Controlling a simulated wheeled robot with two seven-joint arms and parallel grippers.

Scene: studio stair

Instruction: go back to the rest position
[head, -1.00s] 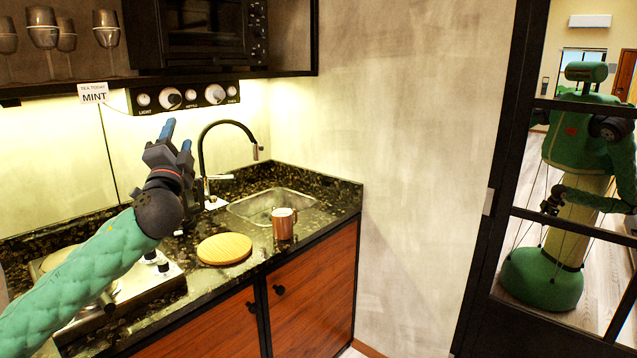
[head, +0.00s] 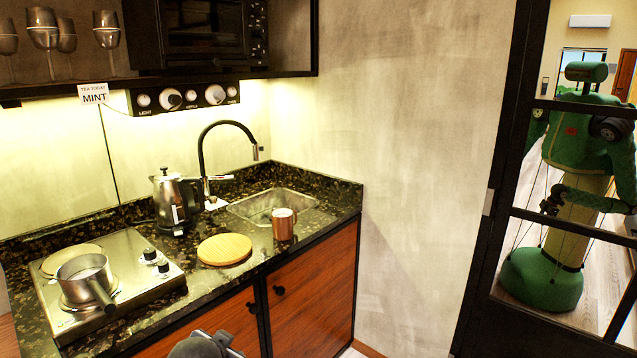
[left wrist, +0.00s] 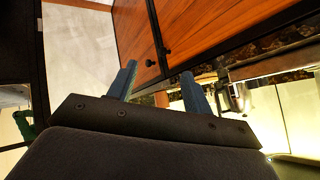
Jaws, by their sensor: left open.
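My left gripper's fingers (left wrist: 158,75) show in the left wrist view, apart and with nothing between them. In the head view only a grey part of my left wrist (head: 205,346) shows at the bottom edge, in front of the wooden cabinet and below the counter edge. Its fingers are hardly visible there. My right gripper is not directly in view.
The dark counter (head: 205,290) holds a hob (head: 140,250) with a saucepan (head: 85,275), a kettle (head: 172,205), a round wooden board (head: 224,249) and a copper mug (head: 284,224) by the sink (head: 250,206). A dark-framed glass panel (head: 500,200) at right shows a green robot.

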